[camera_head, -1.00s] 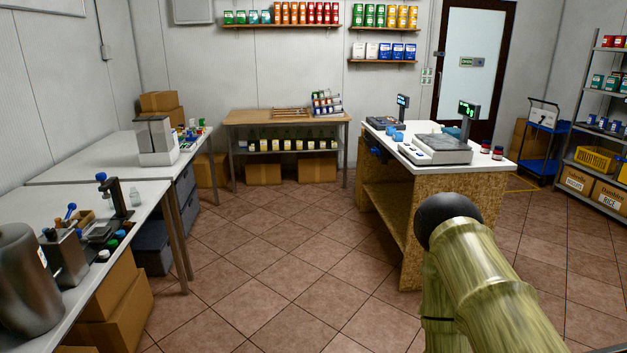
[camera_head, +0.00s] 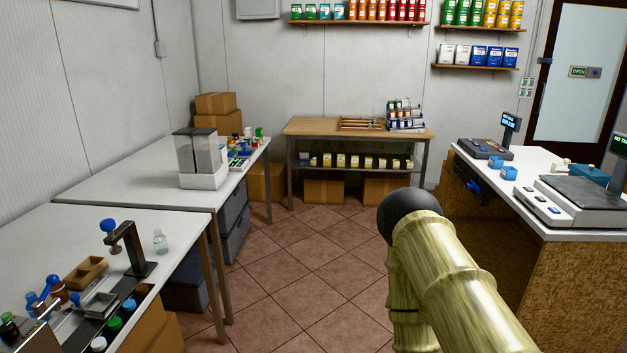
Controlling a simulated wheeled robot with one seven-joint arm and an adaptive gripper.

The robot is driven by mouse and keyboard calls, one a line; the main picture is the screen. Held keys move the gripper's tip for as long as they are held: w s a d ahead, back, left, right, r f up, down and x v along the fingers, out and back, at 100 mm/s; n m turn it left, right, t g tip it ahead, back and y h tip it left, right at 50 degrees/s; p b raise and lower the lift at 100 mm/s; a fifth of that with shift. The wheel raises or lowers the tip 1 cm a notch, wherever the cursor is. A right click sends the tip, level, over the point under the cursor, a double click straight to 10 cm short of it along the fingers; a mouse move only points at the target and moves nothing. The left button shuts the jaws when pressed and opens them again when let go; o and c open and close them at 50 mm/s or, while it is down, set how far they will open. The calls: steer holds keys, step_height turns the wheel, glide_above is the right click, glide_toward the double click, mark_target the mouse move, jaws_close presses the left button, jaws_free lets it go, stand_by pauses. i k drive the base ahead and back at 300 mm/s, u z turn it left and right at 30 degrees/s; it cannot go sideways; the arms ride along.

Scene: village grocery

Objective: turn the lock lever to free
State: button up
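I cannot make out for certain which part is the lock lever. A dark stand with a blue knob (camera_head: 127,246) is upright on the near left table. Further blue-topped handles (camera_head: 45,290) stand at that table's front, too small to tell apart. A blue part (camera_head: 474,187) sits on the near side of the right counter; its kind is unclear. My arm (camera_head: 445,270), yellow-green with a black rounded end, fills the lower middle right. My gripper is not in view.
The near left table (camera_head: 60,225) also bears a wooden tray (camera_head: 85,272) and a clear jar (camera_head: 160,241). A right counter (camera_head: 546,158) bears a scale (camera_head: 575,203). A wooden bench (camera_head: 300,127) stands at the back. The tiled floor (camera_head: 290,270) between is clear.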

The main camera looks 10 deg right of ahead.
mark_target(472, 184)
steer(key=i, duration=1.7)
steer(key=z, duration=0.4)
steer(key=i, duration=1.6)
steer(key=z, duration=0.95)
steer(key=i, duration=1.1)
steer(key=z, duration=0.3)
